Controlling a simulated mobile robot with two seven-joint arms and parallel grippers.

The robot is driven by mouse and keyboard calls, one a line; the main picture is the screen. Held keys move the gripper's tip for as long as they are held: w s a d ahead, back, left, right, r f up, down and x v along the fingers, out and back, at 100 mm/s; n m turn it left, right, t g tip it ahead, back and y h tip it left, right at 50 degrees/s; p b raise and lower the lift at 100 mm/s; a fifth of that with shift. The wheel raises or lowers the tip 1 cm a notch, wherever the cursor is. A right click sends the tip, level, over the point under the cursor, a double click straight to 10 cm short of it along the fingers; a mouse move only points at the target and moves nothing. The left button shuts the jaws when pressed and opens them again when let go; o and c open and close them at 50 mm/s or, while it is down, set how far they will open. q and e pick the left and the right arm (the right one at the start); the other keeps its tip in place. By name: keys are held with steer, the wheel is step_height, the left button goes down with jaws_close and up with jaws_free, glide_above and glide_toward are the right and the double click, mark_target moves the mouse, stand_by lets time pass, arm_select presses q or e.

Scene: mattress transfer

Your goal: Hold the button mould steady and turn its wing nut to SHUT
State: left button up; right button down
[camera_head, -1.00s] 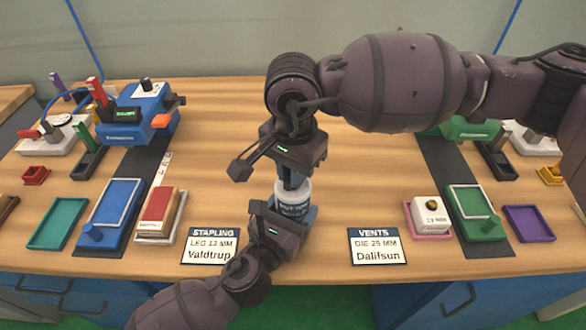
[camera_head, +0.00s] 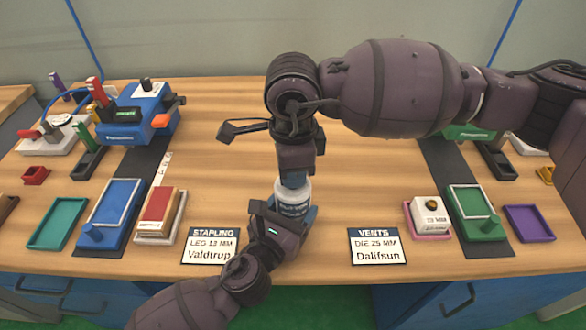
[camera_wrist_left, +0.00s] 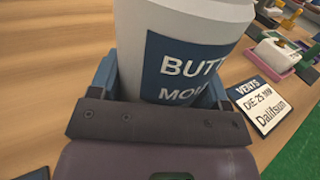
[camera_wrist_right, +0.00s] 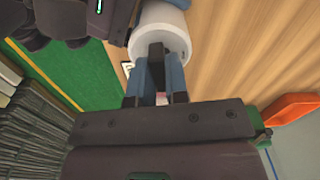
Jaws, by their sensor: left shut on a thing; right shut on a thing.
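The button mould (camera_head: 291,196) is a white cylinder with a dark blue label, upright near the middle of the table. In the left wrist view the mould (camera_wrist_left: 188,45) fills the top. My left gripper (camera_head: 291,213) is shut around its lower body, with a blue finger on each side. My right gripper (camera_head: 293,181) points down from above and is shut on the wing nut on the mould's top. In the right wrist view the wing nut (camera_wrist_right: 156,58) is a dark bar between the blue fingers. No SHUT mark can be read.
A Stapling card (camera_head: 211,246) lies left of the mould and a Vents card (camera_head: 377,246) right of it. A blue machine (camera_head: 136,117) and trays stand left. A green tray (camera_head: 477,213) and a purple tray (camera_head: 528,223) lie right. Bare wood surrounds the mould.

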steer(key=shift+m, duration=0.5)
arm_select(q)
steer(key=shift+r, duration=0.1)
arm_select(e)
steer(key=c, duration=1.1)
jaws_free()
steer(key=shift+r, duration=0.15)
step_height(320, 180, up, 12)
steer(key=shift+f, duration=0.1)
arm_select(q)
steer(key=o, duration=1.4)
